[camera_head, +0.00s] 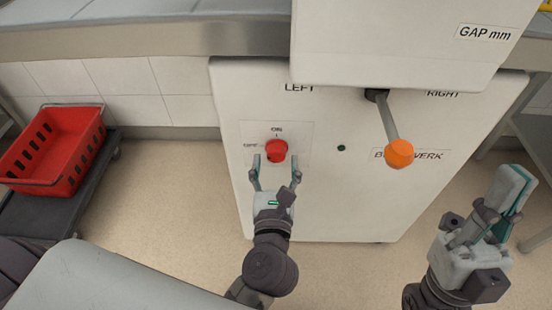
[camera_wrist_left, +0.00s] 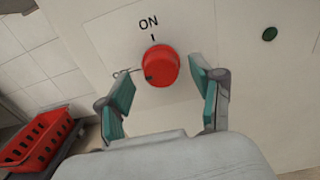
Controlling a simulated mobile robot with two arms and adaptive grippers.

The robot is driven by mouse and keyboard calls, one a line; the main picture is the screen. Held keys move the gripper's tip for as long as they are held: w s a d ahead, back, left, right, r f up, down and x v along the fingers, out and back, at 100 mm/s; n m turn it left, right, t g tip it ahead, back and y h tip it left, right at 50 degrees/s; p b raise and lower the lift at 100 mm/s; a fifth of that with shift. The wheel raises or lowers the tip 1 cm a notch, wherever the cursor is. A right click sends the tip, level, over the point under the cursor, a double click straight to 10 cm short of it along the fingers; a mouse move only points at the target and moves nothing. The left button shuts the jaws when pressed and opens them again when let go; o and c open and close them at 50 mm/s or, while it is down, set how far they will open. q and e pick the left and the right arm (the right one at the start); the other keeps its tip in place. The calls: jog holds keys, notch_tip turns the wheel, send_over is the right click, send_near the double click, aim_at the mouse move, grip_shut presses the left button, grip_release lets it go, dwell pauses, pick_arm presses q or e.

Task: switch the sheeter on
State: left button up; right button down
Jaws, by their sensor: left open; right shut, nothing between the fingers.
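The sheeter (camera_head: 320,195) is a white cabinet in front of me. Its red round knob (camera_head: 277,150) sits on a panel marked ON above and OFF at the left. In the left wrist view the red knob (camera_wrist_left: 161,65) has a dark mark at its lower left, toward the OFF side. My left gripper (camera_head: 275,170) is open, its fingers just below and on either side of the knob. In the left wrist view my left gripper (camera_wrist_left: 168,95) shows a gap between fingers and knob. My right gripper (camera_head: 505,205) is shut and empty, at the right.
A lever with an orange ball (camera_head: 398,153) hangs at the sheeter's upper right, between LEFT and RIGHT labels. A small dark green button (camera_head: 341,148) is right of the knob. A red crate (camera_head: 60,150) stands on a low dark dolly (camera_head: 75,205) at the left.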

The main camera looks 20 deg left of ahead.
pick_arm(q)
jog(key=shift+w+a, duration=0.2)
jog(key=shift+w, duration=0.5)
